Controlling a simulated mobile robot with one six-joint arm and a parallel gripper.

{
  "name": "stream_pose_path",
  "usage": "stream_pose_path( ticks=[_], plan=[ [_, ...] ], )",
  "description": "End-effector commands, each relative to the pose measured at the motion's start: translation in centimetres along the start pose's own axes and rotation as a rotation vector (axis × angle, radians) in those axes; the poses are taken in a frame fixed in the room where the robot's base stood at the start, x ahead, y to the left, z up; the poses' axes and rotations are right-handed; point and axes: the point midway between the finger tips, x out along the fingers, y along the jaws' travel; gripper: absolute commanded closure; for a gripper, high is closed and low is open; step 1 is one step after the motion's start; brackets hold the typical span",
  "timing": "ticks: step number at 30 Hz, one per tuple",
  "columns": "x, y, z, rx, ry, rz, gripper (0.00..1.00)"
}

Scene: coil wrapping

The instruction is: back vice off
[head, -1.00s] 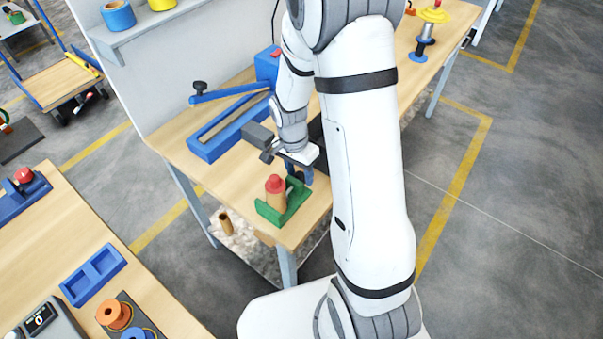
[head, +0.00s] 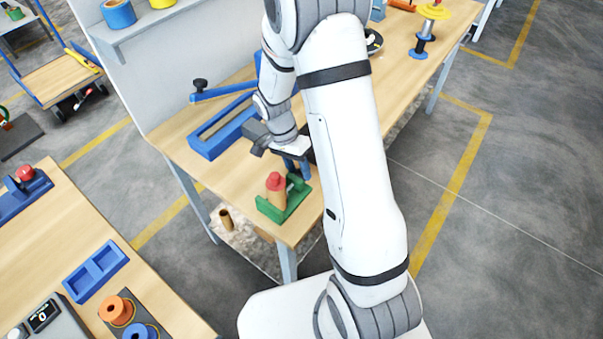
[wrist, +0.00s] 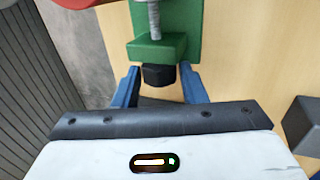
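The green vice (head: 272,210) stands near the front corner of the workbench. A wooden cylinder with a red top (head: 276,190) stands upright in it. In the wrist view the vice's green block (wrist: 158,48) carries a grey threaded screw (wrist: 155,18) with a black knob (wrist: 158,76) on its near side. My gripper (wrist: 160,80) has its blue fingers on either side of the knob, with a narrow gap seeming to show at each side. In the head view my gripper (head: 298,170) is low at the vice's back right, and its contact is hidden.
A blue slotted frame with a lever (head: 212,135) lies behind the vice on the workbench (head: 180,130). A second table at lower left holds a blue tray (head: 95,272) and orange spool (head: 113,307). A grey block (wrist: 302,125) is right of my gripper.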

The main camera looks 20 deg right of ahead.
Motion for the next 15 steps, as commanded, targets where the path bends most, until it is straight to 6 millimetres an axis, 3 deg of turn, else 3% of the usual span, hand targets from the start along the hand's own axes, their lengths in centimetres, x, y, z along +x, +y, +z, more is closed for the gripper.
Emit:
stream_pose_path(
  ticks=[6, 11, 15],
  plan=[
    [-0.01, -0.01, 0.00, 0.000, 0.000, -0.001, 0.80],
    [0.19, 0.04, -0.03, 0.002, 0.000, -0.043, 0.81],
    [0.49, 0.34, -0.04, 0.005, 0.000, -0.172, 0.81]
  ],
)
